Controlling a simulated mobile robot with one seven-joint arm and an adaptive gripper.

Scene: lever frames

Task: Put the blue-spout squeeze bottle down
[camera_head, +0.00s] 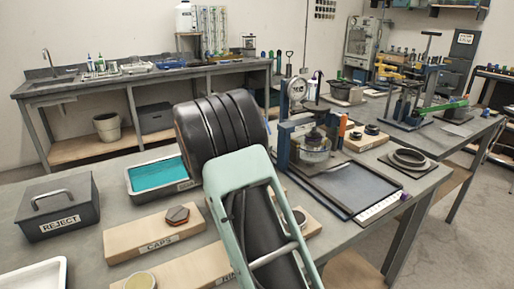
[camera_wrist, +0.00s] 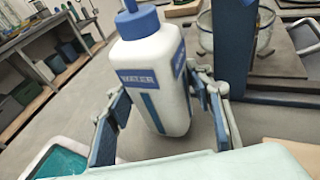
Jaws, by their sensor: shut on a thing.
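The squeeze bottle (camera_wrist: 152,75) is white with a blue collar, a blue spout and a blue label. It fills the middle of the wrist view and leans slightly in that picture, its spout tip cut by the top edge. My gripper (camera_wrist: 168,112) is shut on it, with a jaw on each side of its body. Grey bench surface shows around its base; I cannot tell whether the base touches. In the head view my arm hides both the gripper and the bottle.
Near my arm on the grey bench (camera_head: 129,185) are the REJECT box (camera_head: 58,208), a tray of blue-green liquid (camera_head: 155,175) and the wooden CAPS board (camera_head: 153,232). A blue-framed press (camera_head: 285,125) and a dark flat tray (camera_head: 352,187) stand to the right.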

